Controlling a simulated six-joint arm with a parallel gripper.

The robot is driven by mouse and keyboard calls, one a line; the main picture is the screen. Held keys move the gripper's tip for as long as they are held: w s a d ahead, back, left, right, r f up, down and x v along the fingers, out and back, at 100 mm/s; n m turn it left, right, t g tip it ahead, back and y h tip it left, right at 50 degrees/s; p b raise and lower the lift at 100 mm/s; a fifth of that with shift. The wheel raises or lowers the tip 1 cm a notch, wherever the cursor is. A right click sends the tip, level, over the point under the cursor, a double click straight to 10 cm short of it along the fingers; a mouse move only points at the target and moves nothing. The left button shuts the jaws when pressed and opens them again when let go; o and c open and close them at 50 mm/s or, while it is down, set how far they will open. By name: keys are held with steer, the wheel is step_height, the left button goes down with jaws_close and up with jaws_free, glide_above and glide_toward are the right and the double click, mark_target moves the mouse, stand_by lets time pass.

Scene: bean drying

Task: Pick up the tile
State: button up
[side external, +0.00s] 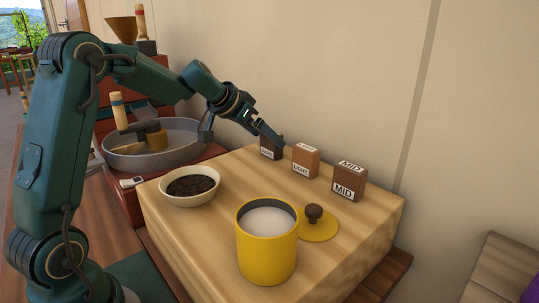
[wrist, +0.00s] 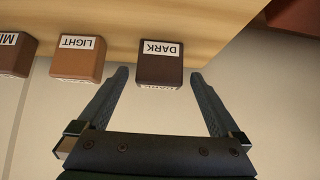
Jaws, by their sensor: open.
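Three labelled blocks stand in a row along the back edge of the wooden board; I cannot tell which thing is the tile. The dark brown block marked DARK (side external: 270,151) is partly hidden by my gripper (side external: 272,134) in the side view. In the wrist view, this DARK block (wrist: 160,70) appears between the two fingertips of my open gripper (wrist: 159,76), with a gap on each side. I cannot tell if the fingers are level with it or above it. The lighter brown LIGHT block (side external: 305,160) stands beside it, and the MID block (side external: 347,182) is farther right.
On the wooden board (side external: 195,228) are a white bowl of dark beans (side external: 190,200), a yellow canister (side external: 267,258) with white contents, and its lid with a brown knob (side external: 314,213). A grey round pan (side external: 125,160) stands at left. A wall rises behind the blocks.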

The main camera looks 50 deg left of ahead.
steer(key=shift+x, duration=1.8)
steer(key=shift+c, duration=0.3)
steer(key=c, duration=1.4)
steer(key=shift+r, duration=0.1)
steer(key=shift+r, duration=0.8)
step_height(320, 180, up, 2)
steer(key=shift+r, duration=0.2)
steer(key=s+a+r, duration=0.4)
steer(key=s+a, duration=0.1)
steer(key=s+a+r, duration=0.2)
steer(key=s+a, duration=0.1)
steer(key=shift+a+r, duration=0.15)
steer(key=shift+r, duration=0.25)
